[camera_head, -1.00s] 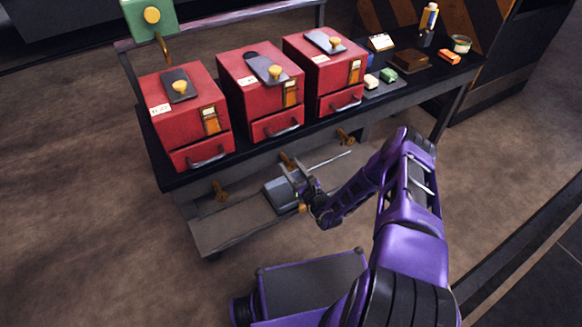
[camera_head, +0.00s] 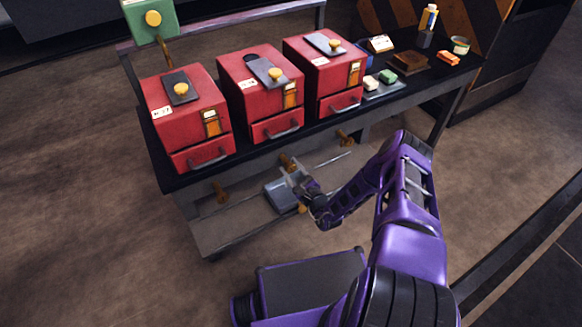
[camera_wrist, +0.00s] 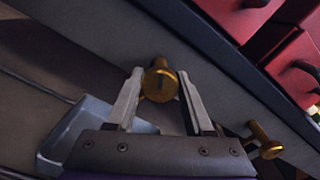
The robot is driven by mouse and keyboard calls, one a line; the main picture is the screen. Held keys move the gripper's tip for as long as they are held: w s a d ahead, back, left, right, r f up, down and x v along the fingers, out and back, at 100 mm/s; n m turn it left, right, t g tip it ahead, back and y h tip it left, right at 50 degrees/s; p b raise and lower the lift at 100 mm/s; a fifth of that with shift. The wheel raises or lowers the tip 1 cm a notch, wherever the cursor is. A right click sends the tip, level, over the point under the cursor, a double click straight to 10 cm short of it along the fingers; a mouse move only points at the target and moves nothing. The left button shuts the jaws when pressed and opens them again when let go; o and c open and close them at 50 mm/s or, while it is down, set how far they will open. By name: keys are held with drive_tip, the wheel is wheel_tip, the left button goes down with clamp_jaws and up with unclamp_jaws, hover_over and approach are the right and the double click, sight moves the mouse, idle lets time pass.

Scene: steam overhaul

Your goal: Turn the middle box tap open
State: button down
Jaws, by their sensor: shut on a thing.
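Three red boxes stand in a row on the cart; the middle box (camera_head: 250,85) has a dark lid plate with a yellow knob. Below it, on the cart's front edge, is the brass middle tap (camera_head: 287,160). My gripper (camera_wrist: 160,86) is shut on this tap, with one finger on each side of its round head (camera_wrist: 160,80) in the wrist view. In the head view my gripper (camera_head: 292,174) partly covers the tap's lower end. A thin slot shows on the head; whether the tap is open I cannot tell.
The left tap (camera_head: 220,191) and right tap (camera_head: 345,137) stick out from the same edge; another tap (camera_wrist: 265,140) shows in the wrist view. A grey tray (camera_head: 282,196) sits on the lower shelf (camera_head: 222,232) beneath my gripper. Drawer handles (camera_head: 283,131) project above.

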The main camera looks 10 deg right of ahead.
drive_tip(key=n+p, duration=0.1)
drive_tip(key=n, duration=0.5)
drive_tip(key=shift+p, duration=0.3)
drive_tip(key=n+p, duration=0.1)
drive_tip(key=n, duration=0.5)
idle(0.4)
drive_tip(key=shift+c, duration=1.5)
unclamp_jaws()
drive_tip(key=shift+d, duration=0.1)
